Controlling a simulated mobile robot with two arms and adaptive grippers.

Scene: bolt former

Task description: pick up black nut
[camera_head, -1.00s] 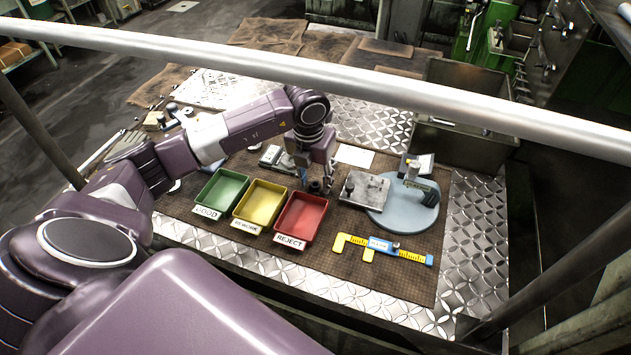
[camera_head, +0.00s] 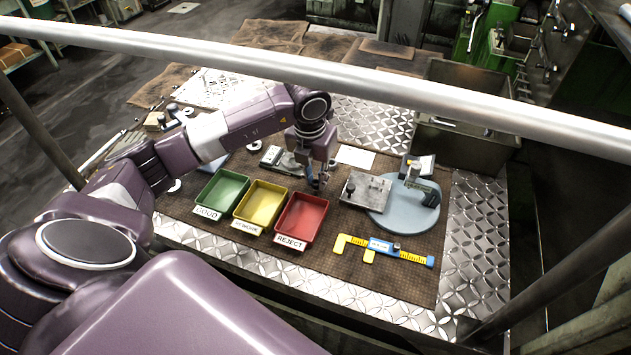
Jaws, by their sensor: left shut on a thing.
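My left gripper (camera_head: 316,183) points down just behind the red REJECT tray, left of the grey metal plate. It is shut on the small black nut (camera_head: 317,186), which is mostly hidden by the fingers. I cannot tell whether the nut touches the mat or is slightly lifted. My right gripper is not in view.
Green (camera_head: 222,190), yellow (camera_head: 260,203) and red (camera_head: 302,217) trays stand in a row. A grey metal plate (camera_head: 364,190) and a round blue-grey stand (camera_head: 405,212) are to the right. A yellow-and-blue caliper (camera_head: 385,249) lies in front. The brown mat (camera_head: 343,282) is partly clear.

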